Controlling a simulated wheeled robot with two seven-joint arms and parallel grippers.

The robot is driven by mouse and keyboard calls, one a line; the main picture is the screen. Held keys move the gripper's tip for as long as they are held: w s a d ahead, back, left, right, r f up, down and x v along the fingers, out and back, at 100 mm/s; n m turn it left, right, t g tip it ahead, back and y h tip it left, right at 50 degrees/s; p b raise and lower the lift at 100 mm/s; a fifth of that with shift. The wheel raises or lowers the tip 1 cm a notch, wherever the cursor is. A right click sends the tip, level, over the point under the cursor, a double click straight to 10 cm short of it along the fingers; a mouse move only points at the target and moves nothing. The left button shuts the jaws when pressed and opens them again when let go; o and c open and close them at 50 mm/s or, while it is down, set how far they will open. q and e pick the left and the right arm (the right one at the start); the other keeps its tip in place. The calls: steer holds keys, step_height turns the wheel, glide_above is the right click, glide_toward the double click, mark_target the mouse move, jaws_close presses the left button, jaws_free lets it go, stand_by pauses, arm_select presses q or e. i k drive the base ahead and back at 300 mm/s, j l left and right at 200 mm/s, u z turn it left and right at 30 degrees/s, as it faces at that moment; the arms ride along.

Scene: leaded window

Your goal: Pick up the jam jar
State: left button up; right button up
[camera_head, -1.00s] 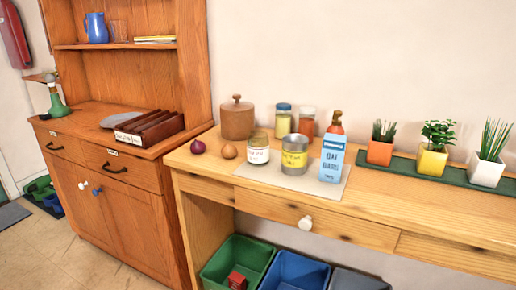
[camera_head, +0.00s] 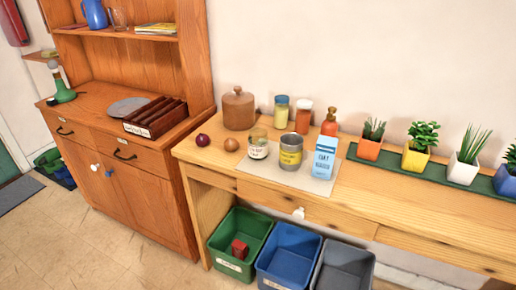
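A short glass jar (camera_head: 258,145) with a white label stands upright on a pale mat (camera_head: 318,184) on the wooden table. It looks like the jam jar, but I cannot read its label. A metal tin (camera_head: 290,153) with a yellow label stands just to its right. Two taller jars stand behind: one with yellow contents and a blue lid (camera_head: 281,113), one orange-red with a white lid (camera_head: 303,118). Neither of my grippers shows in this view.
A blue-and-white carton (camera_head: 325,157) is on the mat's right. A brown lidded pot (camera_head: 238,109), an onion (camera_head: 202,140) and an egg-like brown item (camera_head: 231,145) are left. Potted plants line a green tray (camera_head: 395,169). Bins (camera_head: 290,262) stand below; a wooden cabinet (camera_head: 150,190) is left.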

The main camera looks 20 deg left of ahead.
mark_target(258, 144)
steer(key=z, duration=0.3)
steer(key=j+z, duration=0.75)
steer(key=j, duration=0.65)
steer(key=k+j+z, duration=0.1)
steer(key=j, duration=0.65)
steer(key=j+z, duration=0.15)
steer(key=j, duration=0.6)
steer(key=k, duration=0.05)
